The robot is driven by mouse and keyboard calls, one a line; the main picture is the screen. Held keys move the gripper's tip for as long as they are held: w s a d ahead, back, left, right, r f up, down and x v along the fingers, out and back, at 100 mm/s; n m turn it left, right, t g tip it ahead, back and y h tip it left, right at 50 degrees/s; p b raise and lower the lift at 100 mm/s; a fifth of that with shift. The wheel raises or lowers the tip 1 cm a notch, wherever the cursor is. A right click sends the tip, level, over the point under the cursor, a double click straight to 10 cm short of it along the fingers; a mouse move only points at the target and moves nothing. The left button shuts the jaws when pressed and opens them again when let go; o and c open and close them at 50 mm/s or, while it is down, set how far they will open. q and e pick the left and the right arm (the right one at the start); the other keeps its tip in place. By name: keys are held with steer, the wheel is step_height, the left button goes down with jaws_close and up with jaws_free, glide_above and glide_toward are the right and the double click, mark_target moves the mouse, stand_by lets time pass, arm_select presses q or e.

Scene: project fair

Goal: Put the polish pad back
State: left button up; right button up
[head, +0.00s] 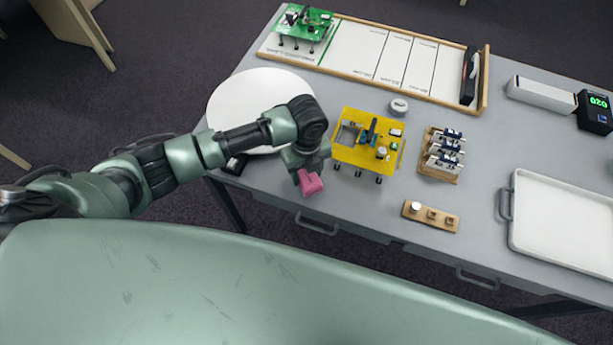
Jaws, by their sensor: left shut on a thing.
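A pink block (312,185), which looks like the polish pad, is in my left gripper (306,174) near the table's front edge. The gripper is shut on it, and its fingers are largely hidden by the wrist. The pad is just left of the yellow board, and I cannot tell how high it is above the table. My right gripper is not in the head view.
A yellow board (359,156) with parts stands on short legs. Right of it are a wooden rack (438,176) and a small wooden holder (445,221). A round white disc (238,95), a wood-framed panel (352,48) and a white tray (560,225) are on the grey table (500,130).

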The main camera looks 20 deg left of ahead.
mark_target(306, 179)
arm_select(q)
steer(key=shift+f, duration=1.5)
steer(key=shift+f, duration=0.15)
steer(key=o, duration=1.3)
step_height(306, 179, up, 12)
steer(key=shift+r+b, duration=0.2)
steer(key=shift+b, duration=0.15)
